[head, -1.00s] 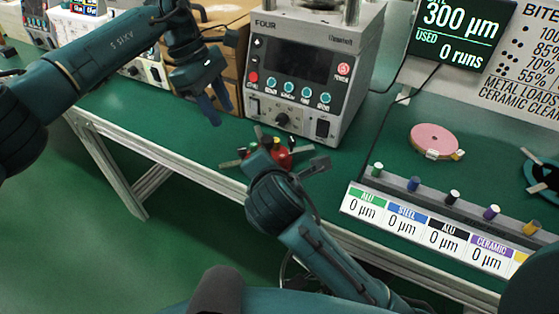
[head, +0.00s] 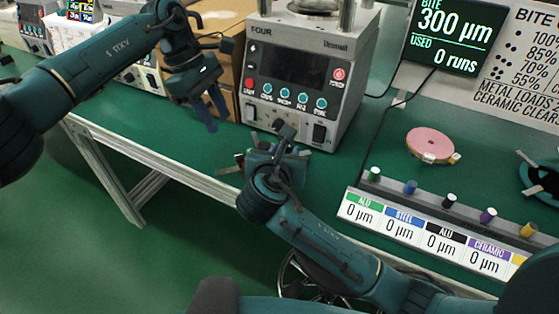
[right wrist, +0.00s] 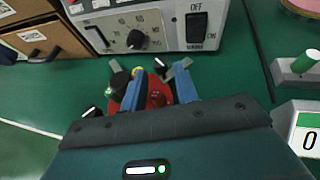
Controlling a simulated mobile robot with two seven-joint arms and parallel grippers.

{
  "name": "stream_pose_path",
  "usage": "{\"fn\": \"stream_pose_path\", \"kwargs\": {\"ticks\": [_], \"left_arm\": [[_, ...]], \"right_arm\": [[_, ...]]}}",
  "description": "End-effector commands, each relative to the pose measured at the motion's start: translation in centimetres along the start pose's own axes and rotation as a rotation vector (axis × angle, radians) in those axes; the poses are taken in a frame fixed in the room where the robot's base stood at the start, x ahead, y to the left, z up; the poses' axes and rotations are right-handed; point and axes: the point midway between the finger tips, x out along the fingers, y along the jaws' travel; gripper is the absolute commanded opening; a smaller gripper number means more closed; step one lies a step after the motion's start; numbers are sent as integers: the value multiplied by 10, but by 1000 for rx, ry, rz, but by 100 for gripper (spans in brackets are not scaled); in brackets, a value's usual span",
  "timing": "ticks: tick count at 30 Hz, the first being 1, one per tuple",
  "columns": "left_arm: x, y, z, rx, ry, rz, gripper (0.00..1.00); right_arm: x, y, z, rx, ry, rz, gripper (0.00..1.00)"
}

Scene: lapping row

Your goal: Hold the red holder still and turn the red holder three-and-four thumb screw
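The red holder (right wrist: 158,92) lies on the green bench in front of machine FOUR. It shows between the fingers of my right gripper (right wrist: 158,88) in the right wrist view. Those fingers stand apart above or beside it; I cannot tell whether they touch it. Several small knobs and grey tabs ring the holder, including a dark knob (right wrist: 160,66); which is the three-and-four thumb screw is unclear. In the head view my right gripper (head: 276,142) hides most of the holder. My left gripper (head: 207,108) is empty, fingers slightly parted, left of the machine's front.
Machine FOUR (head: 300,70) stands right behind the holder. Wooden drawers (head: 218,68) stand to its left. A pink disc (head: 431,144) and a rack of coloured pegs (head: 410,213) are to the right. The bench's front edge is close.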

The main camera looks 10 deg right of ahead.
Motion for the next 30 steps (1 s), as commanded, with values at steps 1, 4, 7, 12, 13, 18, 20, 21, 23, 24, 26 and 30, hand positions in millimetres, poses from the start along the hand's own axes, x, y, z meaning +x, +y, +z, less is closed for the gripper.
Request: {"fn": "stream_pose_path", "kwargs": {"ticks": [1,4,7,12,13,18,20,21,23,24,26,30], "left_arm": [[0,0,0,0,0,0,36],[0,0,0,0,0,0,36],[0,0,0,0,0,0,36],[0,0,0,0,0,0,36],[0,0,0,0,0,0,36],[0,0,0,0,0,0,36],[0,0,0,0,0,0,36],[0,0,0,0,0,0,36],[0,0,0,0,0,0,36],[0,0,0,0,0,0,36],[0,0,0,0,0,0,36],[0,0,0,0,0,0,36]], "right_arm": [[10,0,1,-1,-1,-3,30],[26,-1,0,-1,0,-3,30],[38,0,1,0,-1,-2,30],[49,0,0,0,0,0,30],[49,0,0,0,1,0,30],[50,0,0,1,1,0,30],[50,0,0,1,1,0,30],[50,0,0,1,1,0,30],[50,0,0,1,0,0,25],[50,0,0,1,0,0,22],[50,0,0,1,0,0,17],[50,0,0,1,0,0,6]]}}
